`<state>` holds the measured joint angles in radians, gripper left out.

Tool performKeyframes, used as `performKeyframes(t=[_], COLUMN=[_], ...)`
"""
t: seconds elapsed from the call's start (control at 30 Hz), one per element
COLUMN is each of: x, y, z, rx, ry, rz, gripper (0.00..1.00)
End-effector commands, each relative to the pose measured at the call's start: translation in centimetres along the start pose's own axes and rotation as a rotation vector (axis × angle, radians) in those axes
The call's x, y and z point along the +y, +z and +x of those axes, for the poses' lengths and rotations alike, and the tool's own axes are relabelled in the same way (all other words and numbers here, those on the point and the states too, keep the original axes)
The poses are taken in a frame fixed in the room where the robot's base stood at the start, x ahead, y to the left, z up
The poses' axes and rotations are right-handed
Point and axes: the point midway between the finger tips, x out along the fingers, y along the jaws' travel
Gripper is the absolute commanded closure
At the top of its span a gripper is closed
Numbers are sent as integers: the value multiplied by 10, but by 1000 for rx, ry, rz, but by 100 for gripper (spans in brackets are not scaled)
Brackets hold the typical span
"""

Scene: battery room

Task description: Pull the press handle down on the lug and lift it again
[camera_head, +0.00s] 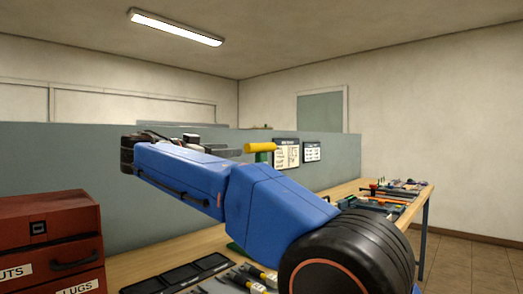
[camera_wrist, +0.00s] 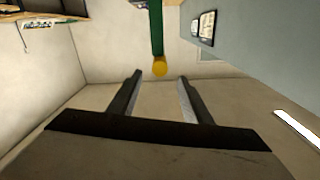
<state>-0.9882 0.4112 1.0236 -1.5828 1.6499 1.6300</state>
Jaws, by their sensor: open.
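The press handle has a yellow grip (camera_head: 260,147), level in the head view, on a green lever (camera_head: 261,157). My gripper (camera_wrist: 160,77) is open and empty, with a finger on either side of the line to the grip. The grip appears just beyond the fingertips; I cannot tell the exact gap. In the head view my gripper (camera_head: 228,151) points right toward the grip. My blue arm hides the press body, and no lug is visible.
A workbench (camera_head: 344,188) carries several tools at its right end and dark trays (camera_head: 183,277) in front. A red drawer cabinet (camera_head: 48,240) stands at the left. A grey-green partition (camera_head: 60,160) with posted sheets (camera_head: 286,153) runs behind. Floor is clear at the right.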

Motion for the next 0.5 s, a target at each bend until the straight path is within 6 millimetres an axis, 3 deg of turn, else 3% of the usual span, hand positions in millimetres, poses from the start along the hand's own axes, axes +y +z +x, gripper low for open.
performKeyframes(t=[0.5], x=[1], y=[0], z=[93], rx=[0], ry=[2], rz=[-1], gripper=[55])
